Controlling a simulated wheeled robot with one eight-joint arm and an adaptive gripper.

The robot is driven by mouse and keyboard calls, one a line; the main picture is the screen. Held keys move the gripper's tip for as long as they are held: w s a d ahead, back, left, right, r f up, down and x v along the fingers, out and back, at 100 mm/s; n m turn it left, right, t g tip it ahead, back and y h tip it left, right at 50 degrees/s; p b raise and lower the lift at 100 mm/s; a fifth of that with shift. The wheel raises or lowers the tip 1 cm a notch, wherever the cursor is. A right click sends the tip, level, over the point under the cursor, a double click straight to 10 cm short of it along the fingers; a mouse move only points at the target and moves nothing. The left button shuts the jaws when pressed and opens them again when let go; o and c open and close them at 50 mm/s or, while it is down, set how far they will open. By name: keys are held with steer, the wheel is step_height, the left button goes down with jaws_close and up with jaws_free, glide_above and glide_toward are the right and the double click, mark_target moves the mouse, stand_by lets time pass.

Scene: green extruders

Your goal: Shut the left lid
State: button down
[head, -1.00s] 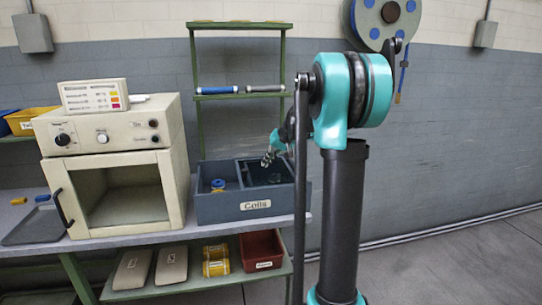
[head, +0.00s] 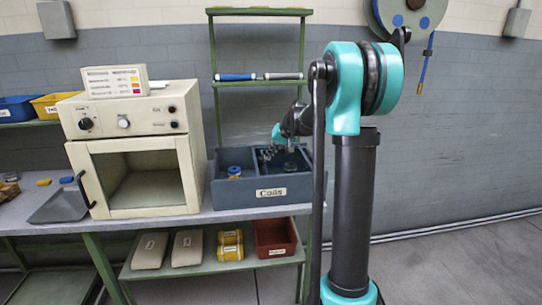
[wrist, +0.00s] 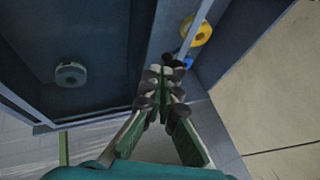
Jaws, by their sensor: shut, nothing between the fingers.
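The blue-grey box labelled Coils (head: 285,192) stands on the bench right of the oven, with two compartments open from above. The left one holds a yellow and blue coil (head: 234,172), which shows at the upper right of the wrist view (wrist: 198,32). The right one holds a dark round piece (wrist: 70,74). I cannot clearly make out a left lid. My gripper (head: 266,155) is over the box near the divider. In the wrist view my gripper (wrist: 173,66) is shut and empty, its fingertips by the divider (wrist: 180,25), contact unclear.
The beige oven (head: 135,165) stands close on the left, its front showing an open cavity. A green rack (head: 212,110) with blue and grey rolls rises behind the box. A red bin (head: 276,237) sits on the shelf below. Free floor lies to the right.

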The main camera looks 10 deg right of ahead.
steer(key=a, duration=1.8)
